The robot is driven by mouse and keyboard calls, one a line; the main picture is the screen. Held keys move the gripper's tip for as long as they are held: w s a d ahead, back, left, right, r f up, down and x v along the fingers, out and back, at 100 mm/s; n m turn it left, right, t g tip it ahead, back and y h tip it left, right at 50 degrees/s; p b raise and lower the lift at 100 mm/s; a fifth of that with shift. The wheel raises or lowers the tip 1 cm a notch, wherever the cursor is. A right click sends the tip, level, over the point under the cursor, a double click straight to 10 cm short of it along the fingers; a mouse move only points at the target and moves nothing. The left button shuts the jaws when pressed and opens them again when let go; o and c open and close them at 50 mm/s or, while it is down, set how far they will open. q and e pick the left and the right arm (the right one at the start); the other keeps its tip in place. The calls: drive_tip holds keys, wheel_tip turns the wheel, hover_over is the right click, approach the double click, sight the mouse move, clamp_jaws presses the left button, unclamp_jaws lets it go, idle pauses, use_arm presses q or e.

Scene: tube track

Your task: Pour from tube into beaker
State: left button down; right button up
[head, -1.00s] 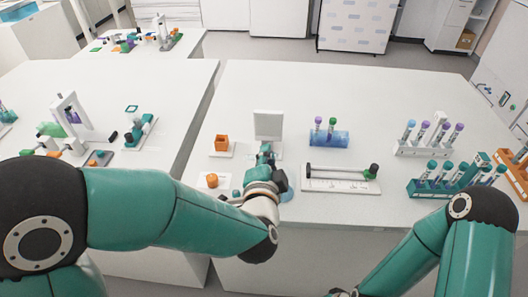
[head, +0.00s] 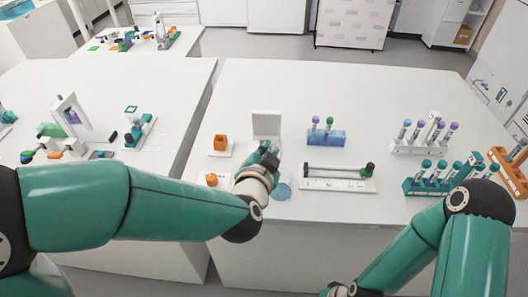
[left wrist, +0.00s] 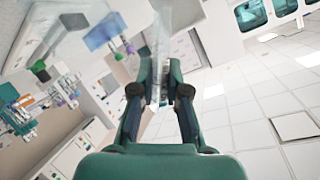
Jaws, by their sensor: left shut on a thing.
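My left gripper (head: 268,157) is over the near edge of the main table, in front of a white upright panel. In the left wrist view its two fingers (left wrist: 160,82) are shut on a clear tube (left wrist: 161,35), which extends beyond the fingertips. Any liquid in the tube cannot be made out. A pale blue transparent beaker (head: 281,191) stands near the table's front edge, just right of and below the left gripper in the head view. Part of my right gripper (head: 338,290) shows at the bottom edge; its fingers are not clear.
An orange holder (head: 220,143) stands left of the panel (head: 267,125). Right of the beaker lie a white base with a dark bar (head: 338,184) and a blue rack (head: 325,138) with two tubes. White (head: 420,147), teal (head: 432,190) and orange (head: 508,178) racks stand farther right.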

use_arm(q)
drive_tip(key=shift+d+r+n, duration=0.15)
drive_tip(key=shift+r+n, duration=0.15)
drive_tip(key=shift+n, duration=0.1)
drive_tip(key=a+n+b, duration=0.1)
drive_tip(key=n+h+b, duration=0.1)
drive_tip(key=b, duration=0.1)
drive_tip(key=w+a+n+g+h+b, duration=0.1)
drive_tip(key=shift+a+f+b, duration=0.25)
drive_tip(key=shift+a+b, duration=0.05)
drive_tip(key=shift+b, duration=0.1)
drive_tip(key=shift+a+r+h, duration=0.15)
drive_tip(key=shift+h, duration=0.15)
drive_tip(key=shift+s, duration=0.1)
